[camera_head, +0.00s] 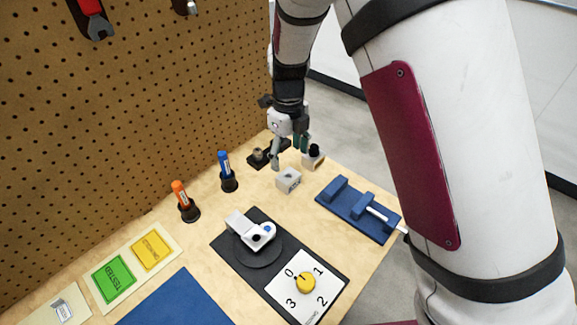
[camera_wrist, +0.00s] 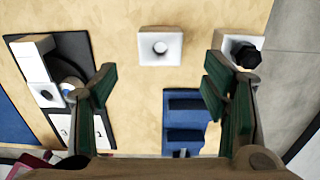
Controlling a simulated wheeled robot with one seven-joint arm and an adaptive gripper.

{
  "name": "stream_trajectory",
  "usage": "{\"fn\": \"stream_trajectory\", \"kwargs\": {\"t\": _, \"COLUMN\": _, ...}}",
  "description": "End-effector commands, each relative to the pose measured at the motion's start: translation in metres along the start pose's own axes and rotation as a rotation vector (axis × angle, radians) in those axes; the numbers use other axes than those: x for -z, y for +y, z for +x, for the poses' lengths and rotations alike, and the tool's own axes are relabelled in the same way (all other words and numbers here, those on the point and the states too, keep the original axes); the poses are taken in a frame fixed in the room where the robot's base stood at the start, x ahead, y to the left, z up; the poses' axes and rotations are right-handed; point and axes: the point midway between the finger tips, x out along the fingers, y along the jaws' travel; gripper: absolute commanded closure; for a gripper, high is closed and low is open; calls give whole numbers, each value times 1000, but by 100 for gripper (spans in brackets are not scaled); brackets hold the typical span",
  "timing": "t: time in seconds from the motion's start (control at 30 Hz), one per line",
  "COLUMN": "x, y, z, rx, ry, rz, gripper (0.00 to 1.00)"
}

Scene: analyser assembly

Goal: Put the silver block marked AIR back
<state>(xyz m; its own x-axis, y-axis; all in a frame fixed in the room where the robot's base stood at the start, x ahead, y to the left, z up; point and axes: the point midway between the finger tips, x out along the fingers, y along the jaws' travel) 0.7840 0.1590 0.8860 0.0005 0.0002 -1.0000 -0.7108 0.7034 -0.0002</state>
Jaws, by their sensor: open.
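A silver-grey block (camera_head: 288,181) with a round hole in its face sits on the wooden table, below my gripper in the head view. It also shows in the wrist view (camera_wrist: 147,47), beyond the space between the fingers. A second pale block (camera_head: 311,163) with a black knob stands to its right; in the wrist view this block (camera_wrist: 229,44) is partly behind the right finger. I cannot read an AIR mark on either block. My gripper (camera_head: 290,149) is open and empty above the table, its green-padded fingers (camera_wrist: 158,86) wide apart. A white device (camera_head: 260,236) sits on a black round base.
A black base (camera_head: 258,159) with a small fitting stands behind the gripper. A blue holder (camera_head: 342,207) lies at right. Blue (camera_head: 225,170) and orange (camera_head: 180,195) markers stand upright at left. A pegboard (camera_head: 130,100) borders the back.

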Motion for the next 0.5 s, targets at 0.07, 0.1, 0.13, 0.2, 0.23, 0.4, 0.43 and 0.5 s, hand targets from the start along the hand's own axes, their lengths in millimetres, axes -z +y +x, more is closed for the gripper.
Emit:
{"fn": "stream_trajectory", "kwargs": {"t": 0.07, "x": 0, "y": 0, "z": -15, "rx": 1, "ry": -2, "rz": 1, "gripper": 32}}
{"fn": "stream_trajectory", "kwargs": {"t": 0.1, "x": 0, "y": 0, "z": -20, "rx": 0, "ry": -1, "rz": 1, "gripper": 32}}
{"fn": "stream_trajectory", "kwargs": {"t": 0.13, "x": 0, "y": 0, "z": -23, "rx": 0, "ry": -1, "rz": 1, "gripper": 32}}
{"fn": "stream_trajectory", "kwargs": {"t": 0.2, "x": 0, "y": 0, "z": -30, "rx": 0, "ry": -2, "rz": 1, "gripper": 32}}
{"fn": "stream_trajectory", "kwargs": {"t": 0.23, "x": 0, "y": 0, "z": -32, "rx": 0, "ry": -1, "rz": 1, "gripper": 32}}
{"fn": "stream_trajectory", "kwargs": {"t": 0.4, "x": 0, "y": 0, "z": -37, "rx": 0, "ry": 1, "rz": 1, "gripper": 32}}
{"fn": "stream_trajectory", "kwargs": {"t": 0.43, "x": 0, "y": 0, "z": -37, "rx": 0, "ry": 1, "rz": 1, "gripper": 32}}
{"fn": "stream_trajectory", "kwargs": {"t": 0.5, "x": 0, "y": 0, "z": -37, "rx": 0, "ry": 1, "rz": 1, "gripper": 32}}
